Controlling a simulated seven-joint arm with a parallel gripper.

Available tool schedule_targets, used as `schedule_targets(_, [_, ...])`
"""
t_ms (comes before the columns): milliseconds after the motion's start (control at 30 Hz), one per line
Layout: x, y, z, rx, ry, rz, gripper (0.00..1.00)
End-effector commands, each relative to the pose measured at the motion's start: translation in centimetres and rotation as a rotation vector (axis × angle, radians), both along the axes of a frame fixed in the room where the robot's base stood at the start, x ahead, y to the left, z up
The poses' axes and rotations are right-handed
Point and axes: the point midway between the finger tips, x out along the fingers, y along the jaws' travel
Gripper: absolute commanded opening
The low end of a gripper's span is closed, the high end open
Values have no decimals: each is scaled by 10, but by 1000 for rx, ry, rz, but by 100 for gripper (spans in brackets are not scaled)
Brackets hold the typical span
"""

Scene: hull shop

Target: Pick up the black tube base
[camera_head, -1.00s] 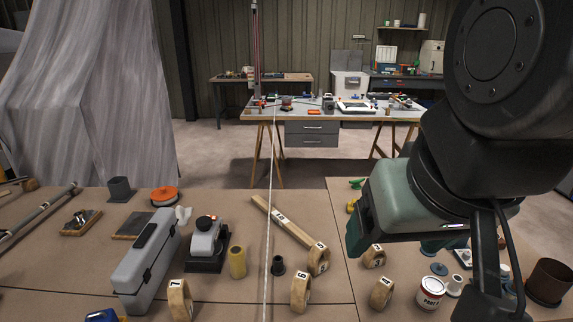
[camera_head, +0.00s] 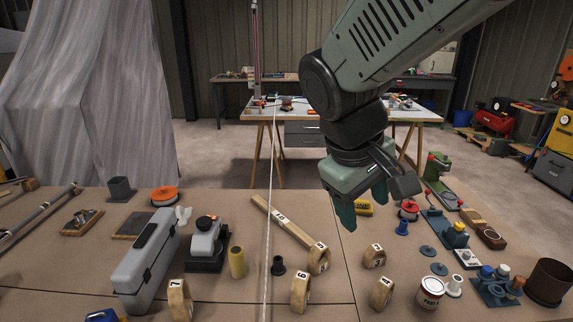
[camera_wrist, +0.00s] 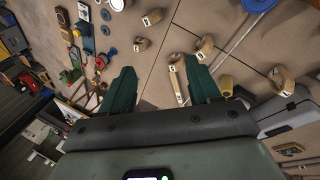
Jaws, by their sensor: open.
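The black tube base (camera_head: 278,265) is a small dark flanged piece standing on the brown bench top (camera_head: 215,288). It stands between a yellow tube (camera_head: 237,262) and a wooden ring marked 8 (camera_head: 319,261). My gripper (camera_head: 362,206) is open and empty, high above the bench, to the right of and well apart from the tube base. In the wrist view my gripper (camera_wrist: 158,68) has its two green fingers spread over the bench. I cannot make out the tube base clearly there.
Ring 6 (camera_head: 300,292) stands close in front of the tube base. A long grey case (camera_head: 147,262) and a grey-and-black device (camera_head: 206,245) lie to the left. A wooden bar (camera_head: 283,222) lies behind. A paint can (camera_head: 429,293) and a dark brown pot (camera_head: 549,283) stand right.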

Motion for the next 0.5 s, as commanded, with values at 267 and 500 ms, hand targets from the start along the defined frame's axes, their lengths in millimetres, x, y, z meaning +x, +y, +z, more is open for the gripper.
schedule_targets(267, [87,36,-74,-357,180,357,62])
schedule_targets(500, [144,85,-157,-686,300,703,62])
